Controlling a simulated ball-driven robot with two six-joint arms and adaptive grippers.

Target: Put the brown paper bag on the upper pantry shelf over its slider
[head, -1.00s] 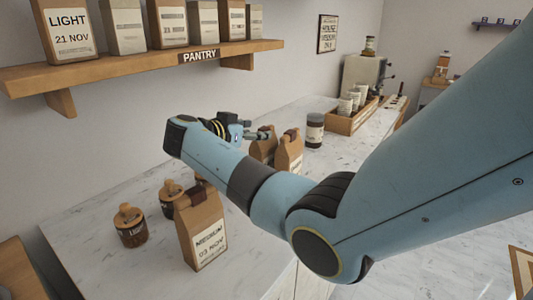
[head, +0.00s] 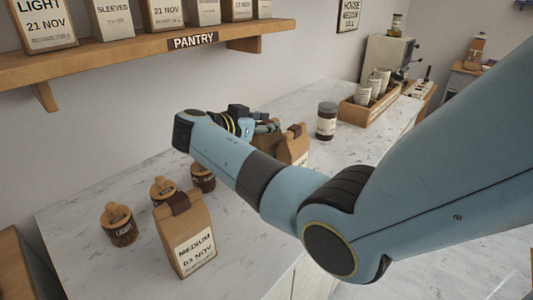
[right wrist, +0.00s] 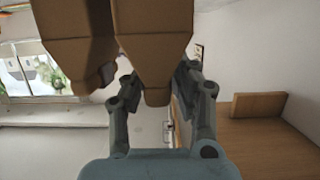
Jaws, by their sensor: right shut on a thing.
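My right gripper (head: 268,126) is at the top of a brown paper bag (head: 266,142) toward the back of the counter, partly hidden by my arm. In the right wrist view the gripper (right wrist: 158,92) is shut on the narrow folded top of a brown bag (right wrist: 153,25). A second brown bag (head: 293,146) stands close beside it and also shows in the wrist view (right wrist: 78,40). Whether the held bag touches the counter is unclear. The wooden pantry shelf (head: 120,58), with its PANTRY sign (head: 193,40), is higher on the left wall. My left gripper is not in view.
A brown MEDIUM 03 NOV bag (head: 187,235) and several wooden-lidded jars (head: 120,228) stand on the marble counter (head: 85,195). A dark jar (head: 326,121) and a wooden cup tray (head: 362,117) are farther back. Labelled bags (head: 45,25) crowd the shelf; its right end looks bare.

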